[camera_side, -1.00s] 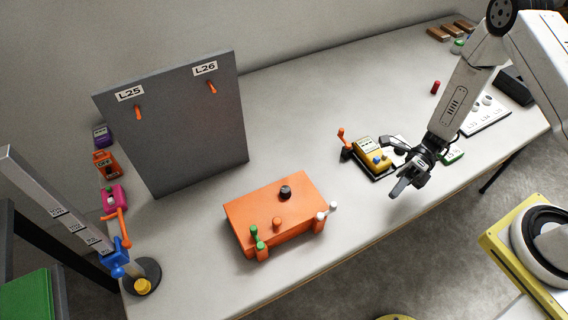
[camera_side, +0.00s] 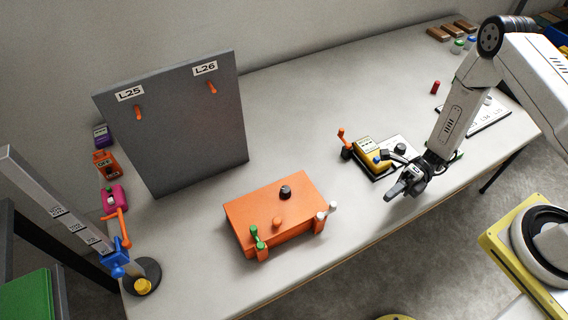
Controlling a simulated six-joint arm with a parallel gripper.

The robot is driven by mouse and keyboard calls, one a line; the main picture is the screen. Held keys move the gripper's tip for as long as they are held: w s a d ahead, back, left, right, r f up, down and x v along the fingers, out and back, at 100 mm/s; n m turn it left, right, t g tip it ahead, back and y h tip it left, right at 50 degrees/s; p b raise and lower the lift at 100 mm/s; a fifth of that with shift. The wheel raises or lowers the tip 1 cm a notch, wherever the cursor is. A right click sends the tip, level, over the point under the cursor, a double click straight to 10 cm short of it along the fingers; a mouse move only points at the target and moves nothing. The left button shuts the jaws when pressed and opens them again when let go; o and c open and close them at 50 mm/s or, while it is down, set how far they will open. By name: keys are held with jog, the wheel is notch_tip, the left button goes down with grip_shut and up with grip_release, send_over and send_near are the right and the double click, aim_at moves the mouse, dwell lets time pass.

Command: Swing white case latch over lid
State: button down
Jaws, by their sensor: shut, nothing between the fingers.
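The orange case (camera_side: 270,205) sits on the table with its lid down. A black knob (camera_side: 285,192) and an orange knob (camera_side: 277,222) stand on its top. The white latch (camera_side: 327,211) is at the case's right front corner and points outward to the upper right, away from the lid. The green latch (camera_side: 256,238) is at the left front corner. My gripper (camera_side: 392,193) is shut and empty above the table's front edge, to the right of the case and apart from the white latch.
A yellow device (camera_side: 371,155) with an orange lever stands just behind my gripper. A grey board (camera_side: 175,125) with two orange pegs stands behind the case. A post with a blue clamp (camera_side: 117,258) is at the left. Table between case and gripper is clear.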

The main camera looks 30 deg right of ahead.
aim_at(328, 210)
jog(key=a, duration=0.3)
jog(key=s+a, duration=0.1)
jog(key=a, duration=0.5)
jog(key=shift+s+a, duration=0.2)
jog(key=shift+s, duration=0.05)
jog(key=shift+w+a, duration=0.35)
jog(key=shift+w, duration=0.3)
jog(key=shift+w+a, duration=0.3)
jog(key=shift+w, duration=0.3)
jog(key=shift+w+a, duration=0.2)
jog(key=shift+w, duration=0.45)
